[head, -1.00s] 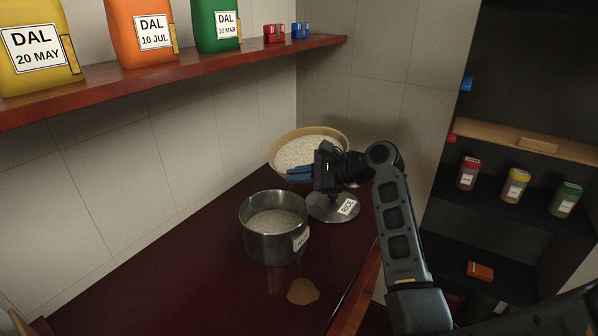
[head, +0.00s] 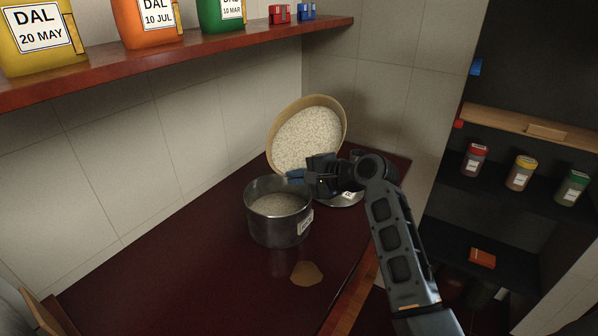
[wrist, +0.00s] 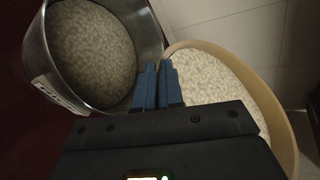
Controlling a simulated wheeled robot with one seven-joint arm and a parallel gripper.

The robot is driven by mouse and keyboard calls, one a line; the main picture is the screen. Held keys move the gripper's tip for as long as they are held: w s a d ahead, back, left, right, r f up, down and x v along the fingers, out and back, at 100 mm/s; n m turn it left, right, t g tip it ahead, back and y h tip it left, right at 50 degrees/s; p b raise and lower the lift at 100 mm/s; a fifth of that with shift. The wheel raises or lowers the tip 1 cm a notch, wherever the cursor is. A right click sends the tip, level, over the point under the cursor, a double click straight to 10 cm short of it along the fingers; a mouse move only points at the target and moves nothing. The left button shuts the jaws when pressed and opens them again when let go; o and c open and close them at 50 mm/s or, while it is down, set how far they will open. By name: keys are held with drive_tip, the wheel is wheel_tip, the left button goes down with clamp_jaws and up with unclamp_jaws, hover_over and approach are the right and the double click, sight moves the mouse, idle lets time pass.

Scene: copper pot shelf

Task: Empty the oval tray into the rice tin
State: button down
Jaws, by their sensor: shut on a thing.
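The oval tray (head: 309,138) is tan-rimmed and full of pale rice. In the head view it is tilted, its far side raised and its face turned toward the rice tin. My gripper (head: 296,176) is shut on the tray's near rim, and in the wrist view my blue fingers (wrist: 157,86) meet at that rim (wrist: 182,46). The rice tin (head: 279,232) is a steel pot with a label, open, with rice inside well below its rim. It stands on the counter just left of my gripper, and the tray edge is close to its rim. I see no rice falling.
The tin's lid (head: 340,200) lies on the counter behind my gripper, partly hidden. A tan spill patch (head: 307,273) lies on the dark counter (head: 200,275) in front of the tin. A wall shelf (head: 190,57) with dal containers runs above. The counter's left part is clear.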

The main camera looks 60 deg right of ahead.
drive_tip(key=shift+a+f+n+h+b, duration=0.15)
drive_tip(key=shift+a+n+h+b, duration=0.05)
drive_tip(key=shift+n+h+b, duration=0.8)
drive_tip(key=shift+a+n+t+h+b, duration=0.25)
drive_tip(key=shift+n+h+b, duration=0.55)
drive_tip(key=shift+b, duration=0.9)
drive_tip(key=shift+d+n, duration=0.1)
drive_tip(key=shift+n, duration=0.2)
drive_tip(key=shift+a+n+t+h+b, duration=0.15)
drive_tip(key=shift+n+t+h+b, duration=0.3)
drive_tip(key=shift+n+b, duration=0.6)
drive_tip(key=shift+a+n+t+h+b, duration=0.1)
drive_tip(key=shift+n+h+b, duration=0.65)
drive_tip(key=shift+b, duration=0.45)
drive_tip(key=shift+a+n+t+b, duration=0.1)
drive_tip(key=shift+n+t+b, duration=0.2)
drive_tip(key=shift+n+b, duration=0.7)
drive_tip(key=shift+a+r+n+t+h+b, duration=0.1)
drive_tip(key=shift+r+n+t+h+b, duration=0.25)
drive_tip(key=shift+n+b, duration=0.6)
